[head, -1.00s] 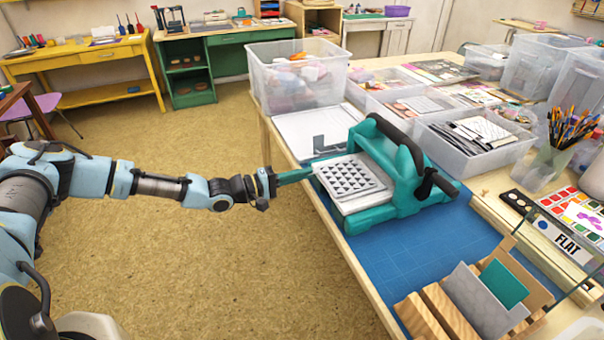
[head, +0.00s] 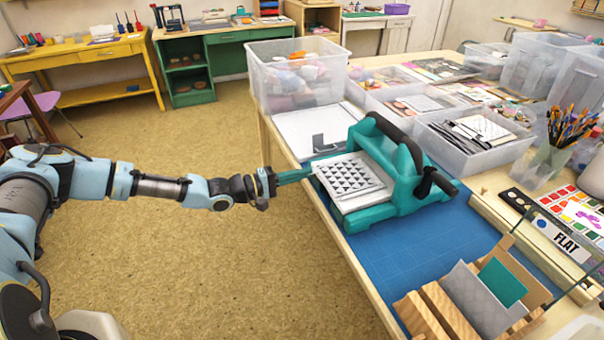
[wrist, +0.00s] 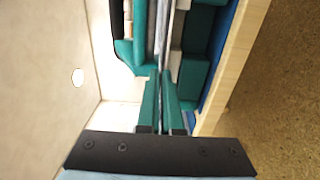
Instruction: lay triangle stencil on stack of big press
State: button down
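The triangle stencil (head: 352,177), a light square plate with rows of dark triangles, lies on the flat stack at the front of the teal big press (head: 408,190). In the head view it looks level and over the stack; a small gap beneath it cannot be ruled out. My gripper (head: 308,173) is at the stencil's left edge. In the wrist view its green fingers (wrist: 162,80) are close together around a thin grey edge, which looks like the stencil's. The press also shows in the wrist view (wrist: 194,75), seen edge-on.
A white board (head: 303,132) lies behind the press. Clear bins (head: 470,135) stand behind and right. A wooden rack (head: 440,312) with upright plates is in front. The blue mat (head: 420,250) between rack and press is clear. The table's left edge runs below my gripper.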

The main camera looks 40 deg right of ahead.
jog(key=shift+f, duration=0.25)
dwell(0.3)
jog(key=c, duration=1)
grip_release()
jog(key=v, duration=0.5)
jog(key=shift+a, duration=0.1)
